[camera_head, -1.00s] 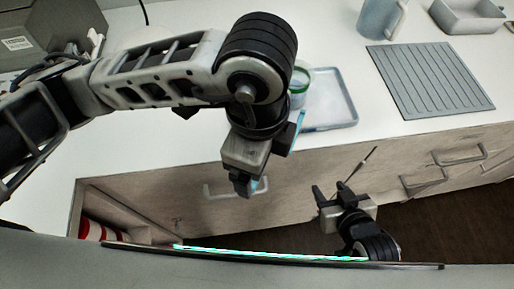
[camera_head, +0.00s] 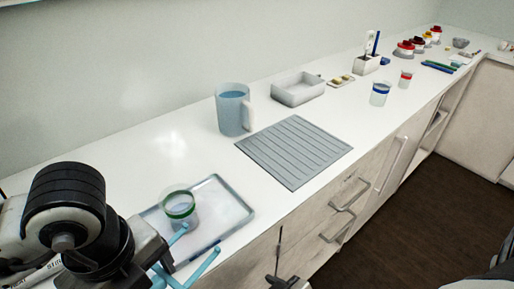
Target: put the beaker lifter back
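The beaker lifter (camera_head: 205,266) shows as two light blue prongs at the lower left. They stick out from my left gripper (camera_head: 158,268), which looks shut on it; the grip itself is partly hidden by my arm. The prongs are over the near edge of a grey tray (camera_head: 236,212). The upper prong tip is close to a small green-banded beaker (camera_head: 181,208) on that tray; I cannot tell if they touch. My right gripper (camera_head: 285,282) is mostly cut off at the bottom edge. A thin dark rod (camera_head: 279,248) rises beside it; whether it is gripped is unclear.
A ribbed grey mat (camera_head: 294,150) lies mid-counter, with a blue-filled jug (camera_head: 233,108) and a pale empty bin (camera_head: 298,88) behind it. Farther right are a blue-banded cup (camera_head: 380,93), a red-banded cup (camera_head: 405,79) and a holder (camera_head: 368,64). Drawer handles (camera_head: 350,194) protrude in front.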

